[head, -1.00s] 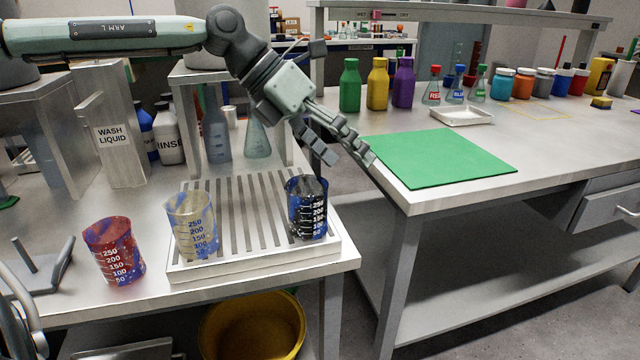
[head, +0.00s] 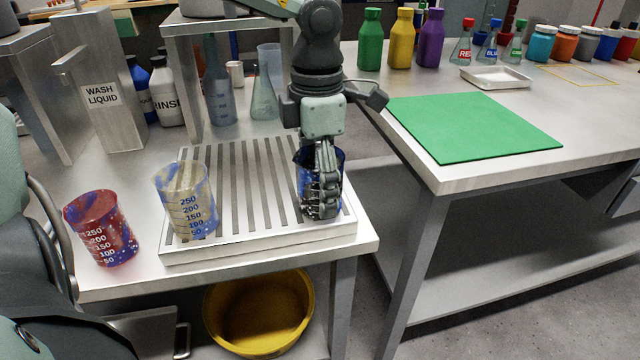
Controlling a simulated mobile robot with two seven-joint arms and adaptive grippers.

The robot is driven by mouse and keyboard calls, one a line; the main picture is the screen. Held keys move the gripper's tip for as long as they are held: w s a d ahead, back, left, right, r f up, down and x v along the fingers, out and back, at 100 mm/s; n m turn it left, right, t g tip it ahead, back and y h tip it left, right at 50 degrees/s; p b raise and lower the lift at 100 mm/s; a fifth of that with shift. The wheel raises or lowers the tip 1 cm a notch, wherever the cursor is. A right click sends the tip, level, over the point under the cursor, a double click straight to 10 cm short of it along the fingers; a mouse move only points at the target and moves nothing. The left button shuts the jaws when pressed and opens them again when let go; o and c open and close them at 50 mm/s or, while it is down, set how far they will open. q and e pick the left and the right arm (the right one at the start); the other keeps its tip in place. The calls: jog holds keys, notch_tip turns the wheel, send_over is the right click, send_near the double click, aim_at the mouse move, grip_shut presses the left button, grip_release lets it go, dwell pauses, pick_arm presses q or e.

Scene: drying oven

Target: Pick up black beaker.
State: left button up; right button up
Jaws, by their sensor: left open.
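The black beaker (head: 304,178) is dark with blue patches and white markings. It stands upright at the right end of the slatted drying rack (head: 258,239). My left gripper (head: 323,192) points down at the beaker, its open fingers covering much of the beaker's front. I cannot tell whether they touch it or whether one finger is inside or behind it. My right gripper is not in view.
A yellowish beaker (head: 187,203) stands on the rack's left end, and a red-blue beaker (head: 101,230) on the table left of it. Bottles and flasks (head: 217,100) stand behind. A green mat (head: 475,127) lies on the right table. A yellow basin (head: 258,318) is below.

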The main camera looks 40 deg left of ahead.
pick_arm(q)
jog(key=shift+f, duration=0.6)
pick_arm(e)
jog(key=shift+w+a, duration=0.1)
pick_arm(q)
jog(key=c, duration=1.1)
jog(key=shift+r, duration=0.15)
jog(key=shift+r, duration=0.55)
jog(key=shift+r+p, duration=0.7)
jog(key=shift+r, duration=7.65)
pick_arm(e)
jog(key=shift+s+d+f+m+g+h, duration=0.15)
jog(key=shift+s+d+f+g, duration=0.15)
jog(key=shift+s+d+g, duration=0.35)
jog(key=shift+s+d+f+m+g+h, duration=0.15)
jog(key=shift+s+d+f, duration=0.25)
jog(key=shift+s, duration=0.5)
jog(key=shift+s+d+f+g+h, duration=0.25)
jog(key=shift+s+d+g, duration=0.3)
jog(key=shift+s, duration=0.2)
